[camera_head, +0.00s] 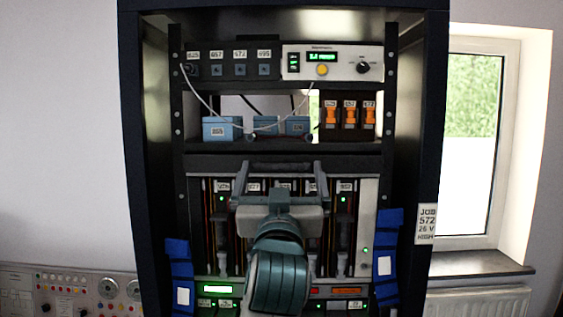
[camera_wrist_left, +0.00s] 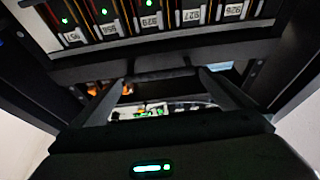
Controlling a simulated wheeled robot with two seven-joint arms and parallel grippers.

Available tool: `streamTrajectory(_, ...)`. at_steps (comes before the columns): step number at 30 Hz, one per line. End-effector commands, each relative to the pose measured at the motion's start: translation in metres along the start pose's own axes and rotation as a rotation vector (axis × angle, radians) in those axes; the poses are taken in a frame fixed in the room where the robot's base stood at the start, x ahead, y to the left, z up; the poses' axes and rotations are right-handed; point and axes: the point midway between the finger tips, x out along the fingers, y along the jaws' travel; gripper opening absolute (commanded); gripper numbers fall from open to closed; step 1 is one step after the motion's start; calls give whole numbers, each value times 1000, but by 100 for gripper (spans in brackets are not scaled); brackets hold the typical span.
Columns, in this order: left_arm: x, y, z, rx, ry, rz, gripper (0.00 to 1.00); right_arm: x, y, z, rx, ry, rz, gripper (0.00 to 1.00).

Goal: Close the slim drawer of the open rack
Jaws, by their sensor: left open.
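The open rack (camera_head: 432,120) stands upright in the head view. The slim drawer (camera_head: 352,162) shows as a dark, narrow front across the rack, below the shelf of blue and orange boxes. How far it stands out is hard to tell. Its dark bar handle (camera_head: 283,166) is at the middle of the front. My left gripper (camera_head: 281,172) is open in front of it, one finger near each end of the handle. In the left wrist view the drawer front (camera_wrist_left: 255,55) lies beyond the fingers of my left gripper (camera_wrist_left: 163,82). Contact is unclear. My right gripper is not in view.
Above are a white instrument (camera_head: 345,62), blue boxes (camera_head: 222,129) and orange-switched units (camera_head: 349,114) with loose cables. Below is a row of labelled modules (camera_head: 346,215) with green lights. Blue bundles (camera_head: 387,262) hang at both sides. A grey panel (camera_head: 65,290) stands at the left, a window (camera_head: 480,140) at the right.

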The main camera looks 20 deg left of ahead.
Motion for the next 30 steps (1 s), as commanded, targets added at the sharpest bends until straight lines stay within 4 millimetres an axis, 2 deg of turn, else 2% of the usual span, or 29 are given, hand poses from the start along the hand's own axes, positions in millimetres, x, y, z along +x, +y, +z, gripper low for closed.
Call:
streamTrajectory(4,11,0,0,1,0,-1,100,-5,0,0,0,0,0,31)
streamTrajectory(15,14,0,0,0,1,0,100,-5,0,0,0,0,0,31)
streamTrajectory(21,13,0,0,0,0,-1,52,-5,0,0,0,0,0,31)
streamTrajectory(26,19,0,3,1,-1,-2,50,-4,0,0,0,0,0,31)
streamTrajectory(30,36,0,10,2,-1,-2,50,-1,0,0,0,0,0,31)
